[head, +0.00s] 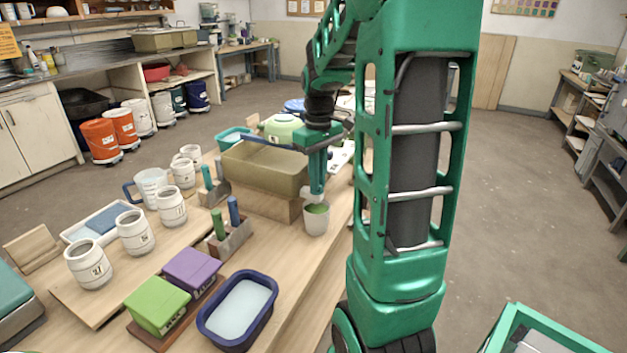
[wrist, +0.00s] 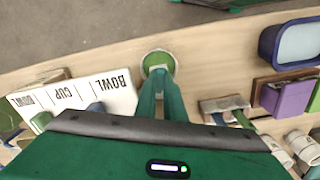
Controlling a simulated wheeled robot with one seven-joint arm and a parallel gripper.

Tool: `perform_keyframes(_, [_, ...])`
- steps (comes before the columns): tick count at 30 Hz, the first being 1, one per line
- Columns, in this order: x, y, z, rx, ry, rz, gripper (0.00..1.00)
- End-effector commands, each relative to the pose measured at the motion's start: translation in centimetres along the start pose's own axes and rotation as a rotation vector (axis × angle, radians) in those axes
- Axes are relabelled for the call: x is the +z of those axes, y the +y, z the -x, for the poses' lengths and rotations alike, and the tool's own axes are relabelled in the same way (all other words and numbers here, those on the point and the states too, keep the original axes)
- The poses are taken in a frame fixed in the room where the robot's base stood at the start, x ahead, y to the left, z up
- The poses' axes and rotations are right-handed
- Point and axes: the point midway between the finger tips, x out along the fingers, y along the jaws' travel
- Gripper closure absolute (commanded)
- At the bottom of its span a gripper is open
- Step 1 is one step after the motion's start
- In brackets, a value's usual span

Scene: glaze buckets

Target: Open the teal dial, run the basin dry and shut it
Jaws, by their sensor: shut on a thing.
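The olive-tan basin (head: 262,163) stands on a wooden block (head: 262,197) on the bench. My gripper (head: 316,192) points down beside the basin's right end, just above a white cup (head: 316,222) with green inside. The cup also shows in the wrist view (wrist: 148,58), with a small pale piece over it at my fingertips (wrist: 159,74). My gripper is shut, most likely on the teal dial. The fingers hide the dial, so I cannot tell how far it is turned. The liquid level inside the basin cannot be seen.
A blue tub (head: 238,309) with pale liquid, green (head: 157,303) and purple (head: 193,272) boxes and several white jars (head: 136,232) stand at the front left. A holder (head: 231,241) with green and blue handles is near the cup. A sign (wrist: 85,93) reading BOWL and CUP lies beyond.

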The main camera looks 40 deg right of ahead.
Motion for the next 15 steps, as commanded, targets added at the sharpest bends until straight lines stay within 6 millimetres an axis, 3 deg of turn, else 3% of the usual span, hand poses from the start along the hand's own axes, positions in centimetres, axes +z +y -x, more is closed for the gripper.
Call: perform_keyframes(15, [-0.1,-0.28,0.03,-0.001,0.0,-0.452,1.0])
